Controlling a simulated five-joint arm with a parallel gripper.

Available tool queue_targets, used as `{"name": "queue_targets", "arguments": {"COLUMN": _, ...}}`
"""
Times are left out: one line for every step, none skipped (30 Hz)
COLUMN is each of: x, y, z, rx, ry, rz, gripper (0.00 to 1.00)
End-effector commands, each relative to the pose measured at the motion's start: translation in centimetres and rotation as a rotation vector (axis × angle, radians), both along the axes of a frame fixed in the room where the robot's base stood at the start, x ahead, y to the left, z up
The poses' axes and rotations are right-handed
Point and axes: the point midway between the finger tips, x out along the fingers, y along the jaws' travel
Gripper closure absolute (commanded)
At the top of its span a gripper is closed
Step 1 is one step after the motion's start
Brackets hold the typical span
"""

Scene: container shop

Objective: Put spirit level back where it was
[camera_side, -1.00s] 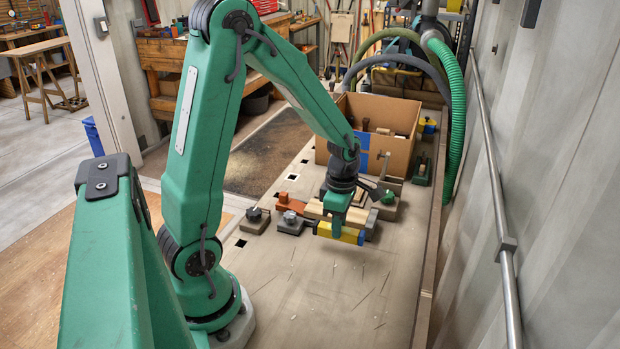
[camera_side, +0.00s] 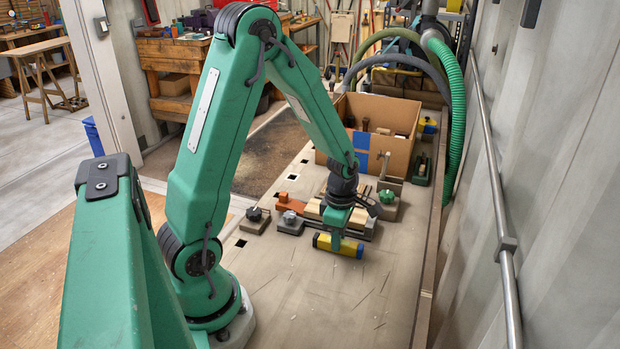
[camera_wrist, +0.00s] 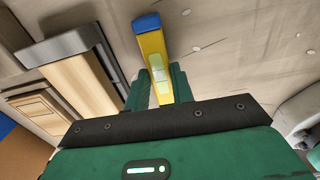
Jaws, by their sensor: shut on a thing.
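The spirit level (camera_side: 346,247) is a short yellow bar with a blue end cap and a pale vial. My gripper (camera_side: 337,237) is shut on it near its middle, over the front part of the bench. I cannot tell whether the level touches the bench. In the wrist view the level (camera_wrist: 153,55) sticks out from between the green fingers of my gripper (camera_wrist: 160,85), with its blue end away from the camera. Its other end is hidden by the gripper body.
A cardboard box (camera_side: 388,154) holding tools stands behind the gripper. Wooden pieces and clamps with dark knobs (camera_side: 290,222) lie just behind and left of the level. A planed wood block (camera_wrist: 80,75) shows in the wrist view. The bench top in front (camera_side: 310,300) is clear.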

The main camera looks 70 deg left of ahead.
Motion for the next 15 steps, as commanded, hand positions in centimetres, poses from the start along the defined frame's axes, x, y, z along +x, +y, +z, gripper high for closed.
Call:
{"name": "queue_targets", "arguments": {"x": -0.02, "y": -0.01, "z": -0.13, "rx": -0.001, "ry": 0.001, "rz": 0.0, "gripper": 1.0}}
{"name": "queue_targets", "arguments": {"x": -0.02, "y": -0.01, "z": -0.19, "rx": -0.001, "ry": 0.001, "rz": 0.0, "gripper": 1.0}}
{"name": "queue_targets", "arguments": {"x": -0.02, "y": -0.01, "z": -0.18, "rx": -0.001, "ry": 0.001, "rz": 0.0, "gripper": 0.7}}
{"name": "queue_targets", "arguments": {"x": -0.02, "y": -0.01, "z": -0.17, "rx": -0.001, "ry": 0.001, "rz": 0.0, "gripper": 0.64}}
{"name": "queue_targets", "arguments": {"x": -0.02, "y": -0.01, "z": -0.17, "rx": -0.001, "ry": 0.001, "rz": 0.0, "gripper": 0.58}}
{"name": "queue_targets", "arguments": {"x": -0.02, "y": -0.01, "z": -0.17, "rx": -0.001, "ry": 0.001, "rz": 0.0, "gripper": 0.54}}
{"name": "queue_targets", "arguments": {"x": -0.02, "y": -0.01, "z": -0.17, "rx": -0.001, "ry": 0.001, "rz": 0.0, "gripper": 0.54}}
{"name": "queue_targets", "arguments": {"x": -0.02, "y": -0.01, "z": -0.17, "rx": -0.001, "ry": 0.001, "rz": 0.0, "gripper": 0.54}}
{"name": "queue_targets", "arguments": {"x": -0.02, "y": -0.01, "z": -0.17, "rx": -0.001, "ry": 0.001, "rz": 0.0, "gripper": 0.54}}
{"name": "queue_targets", "arguments": {"x": -0.02, "y": -0.01, "z": -0.17, "rx": -0.001, "ry": 0.001, "rz": 0.0, "gripper": 0.54}}
{"name": "queue_targets", "arguments": {"x": -0.01, "y": 0.0, "z": -0.16, "rx": 0.0, "ry": 0.0, "rz": 0.0, "gripper": 0.54}}
{"name": "queue_targets", "arguments": {"x": -0.02, "y": -0.01, "z": -0.16, "rx": -0.001, "ry": 0.001, "rz": 0.0, "gripper": 0.54}}
{"name": "queue_targets", "arguments": {"x": -0.01, "y": 0.0, "z": -0.16, "rx": 0.0, "ry": 0.0, "rz": 0.0, "gripper": 0.54}}
{"name": "queue_targets", "arguments": {"x": -0.01, "y": 0.0, "z": -0.15, "rx": 0.0, "ry": 0.0, "rz": 0.0, "gripper": 0.54}}
{"name": "queue_targets", "arguments": {"x": -0.01, "y": 0.0, "z": -0.13, "rx": 0.0, "ry": 0.0, "rz": 0.0, "gripper": 0.54}}
